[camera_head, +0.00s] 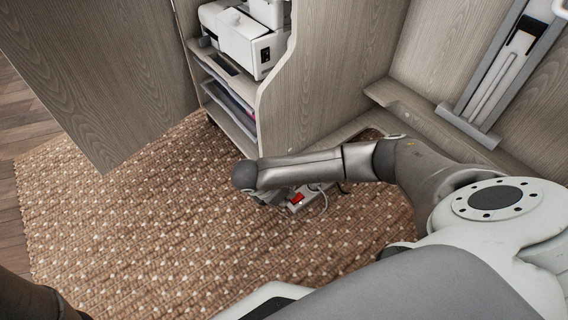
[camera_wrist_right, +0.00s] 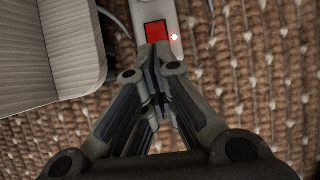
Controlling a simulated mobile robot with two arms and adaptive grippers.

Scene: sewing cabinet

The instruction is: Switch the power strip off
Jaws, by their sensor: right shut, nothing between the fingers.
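The power strip (camera_head: 313,195) lies on the woven rug, partly hidden by my right arm in the head view. Its red switch (camera_head: 297,199) shows there. My left gripper is out of view.
An open panel (camera_head: 95,70) hangs at left. The rug (camera_head: 130,210) is clear at left.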

